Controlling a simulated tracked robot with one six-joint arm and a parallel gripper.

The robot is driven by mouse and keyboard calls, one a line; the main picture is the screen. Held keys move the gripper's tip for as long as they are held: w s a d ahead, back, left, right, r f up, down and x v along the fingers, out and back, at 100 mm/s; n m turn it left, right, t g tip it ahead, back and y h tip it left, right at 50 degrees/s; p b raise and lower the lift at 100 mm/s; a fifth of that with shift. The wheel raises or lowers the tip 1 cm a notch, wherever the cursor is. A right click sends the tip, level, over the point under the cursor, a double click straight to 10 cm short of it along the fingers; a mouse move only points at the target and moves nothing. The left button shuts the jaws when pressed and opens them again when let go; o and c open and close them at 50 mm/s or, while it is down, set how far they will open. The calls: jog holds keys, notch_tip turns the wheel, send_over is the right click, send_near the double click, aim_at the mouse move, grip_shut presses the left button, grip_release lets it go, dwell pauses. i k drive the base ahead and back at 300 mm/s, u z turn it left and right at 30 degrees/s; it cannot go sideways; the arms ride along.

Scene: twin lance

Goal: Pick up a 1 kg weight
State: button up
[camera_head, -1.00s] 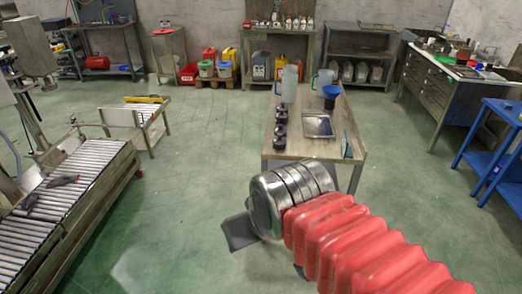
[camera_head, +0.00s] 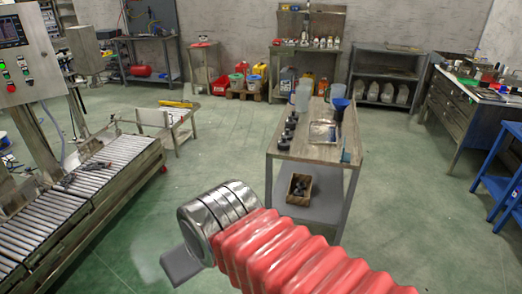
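Several small dark objects (camera_head: 284,144) that look like weights stand in a row along the left edge of the wooden-topped table (camera_head: 307,150). No 1 kg marking is readable at this size. My gripper (camera_head: 181,265) shows only as a flat grey finger piece beyond the silver wrist of my red-sleeved arm, low in the picture. It is over the floor, left of and nearer than the table, apart from the objects. The rest of the gripper is hidden behind the wrist, so its opening does not show.
The table also bears a metal tray (camera_head: 323,132), a blue funnel (camera_head: 339,107) and clear jugs (camera_head: 303,97). A wooden box (camera_head: 299,189) with dark items sits on its lower shelf. A roller conveyor (camera_head: 75,205) is left, a blue bench (camera_head: 499,185) right. Green floor is clear between.

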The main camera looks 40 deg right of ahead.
aim_at(283, 145)
jog(key=u, duration=0.1)
jog(key=k, duration=0.25)
jog(key=i, duration=1.25)
jog(key=z, duration=0.6)
jog(key=i, duration=0.9)
jog(key=z, duration=0.95)
jog(key=i, duration=1.25)
jog(key=z, duration=0.5)
